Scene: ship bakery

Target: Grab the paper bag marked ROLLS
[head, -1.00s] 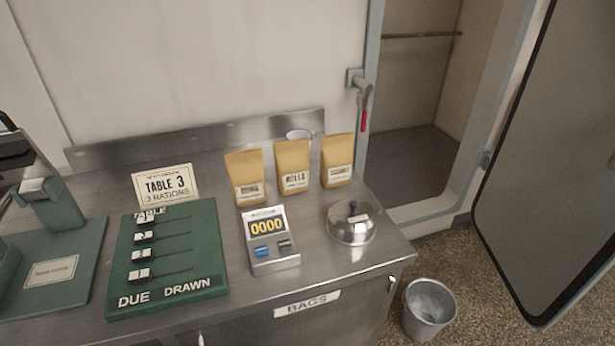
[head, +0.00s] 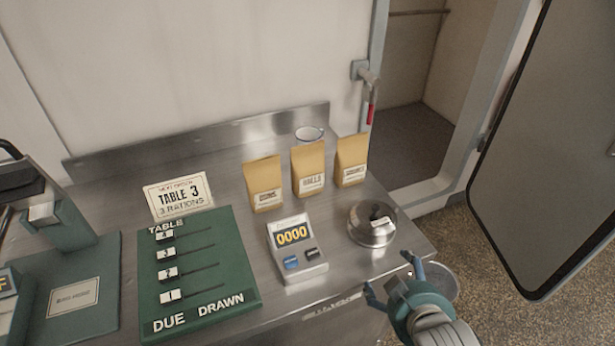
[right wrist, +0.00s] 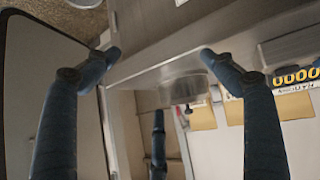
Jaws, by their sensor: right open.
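Three tan paper bags stand upright in a row on the steel counter. The middle one, the ROLLS bag (head: 309,170), has a white label. A similar bag (head: 264,183) stands to its left and another bag (head: 351,161) to its right. My right gripper (head: 391,277) is open and empty at the counter's front right corner, well in front of the bags. My left gripper is not in view.
A domed metal lid (head: 371,225) stands between my right gripper and the bags. A counter device reading 0000 (head: 296,246) is in front of the ROLLS bag. A green DUE DRAWN board (head: 197,271) lies left. A white cup (head: 308,133) is behind. A bin (head: 442,281) stands on the floor.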

